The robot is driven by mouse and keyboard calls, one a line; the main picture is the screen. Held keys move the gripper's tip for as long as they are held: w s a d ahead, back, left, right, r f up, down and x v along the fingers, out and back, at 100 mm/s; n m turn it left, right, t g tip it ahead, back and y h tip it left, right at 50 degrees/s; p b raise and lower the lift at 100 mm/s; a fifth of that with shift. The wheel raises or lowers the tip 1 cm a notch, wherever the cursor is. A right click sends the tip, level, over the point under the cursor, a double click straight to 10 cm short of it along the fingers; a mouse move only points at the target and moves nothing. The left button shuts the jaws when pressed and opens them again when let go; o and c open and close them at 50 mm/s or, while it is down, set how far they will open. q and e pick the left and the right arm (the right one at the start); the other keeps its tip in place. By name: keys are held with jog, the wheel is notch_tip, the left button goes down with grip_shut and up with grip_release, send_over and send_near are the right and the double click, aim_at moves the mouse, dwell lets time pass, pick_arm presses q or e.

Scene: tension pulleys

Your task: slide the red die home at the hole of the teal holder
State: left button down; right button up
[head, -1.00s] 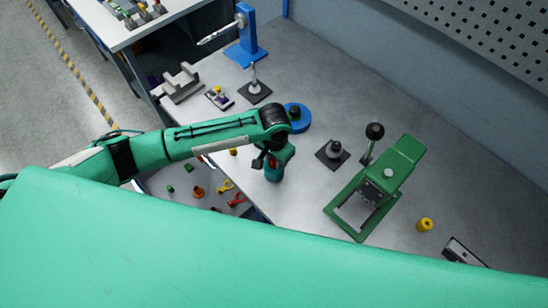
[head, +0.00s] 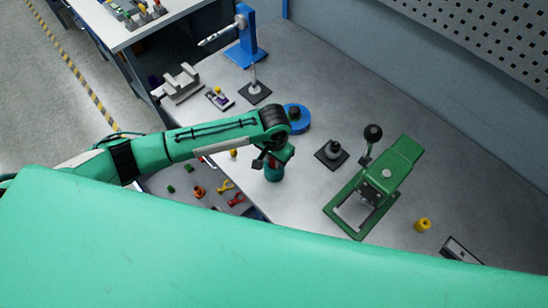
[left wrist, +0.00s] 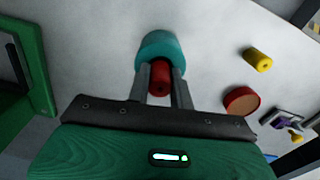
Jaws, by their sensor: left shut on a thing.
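The teal holder (head: 273,174) stands on the grey bench top below my left gripper (head: 269,160). In the left wrist view the holder (left wrist: 158,44) is a short teal cylinder just beyond the fingertips. The red die (left wrist: 160,77) is a small red cylinder with a dark hole in its near end. My left gripper (left wrist: 160,72) is shut on it, one finger on each side. The die's far end meets or overlaps the holder; its depth in the hole is hidden. My right gripper is not in view.
A green press (head: 378,188) stands right of the holder, with a dark-based fixture (head: 333,153) between. A blue round part (head: 297,117) lies behind. A red-brown round piece (left wrist: 242,101) and a yellow cylinder (left wrist: 258,60) are right of the fingers in the wrist view.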

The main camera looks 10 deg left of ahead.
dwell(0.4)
pick_arm(q)
jog(key=c, duration=1.2)
grip_release()
jog(key=shift+o, duration=0.2)
jog(key=shift+r, duration=1.95)
grip_shut()
jog(key=shift+f, duration=0.9)
jog(key=shift+s+f, duration=0.15)
dwell(0.3)
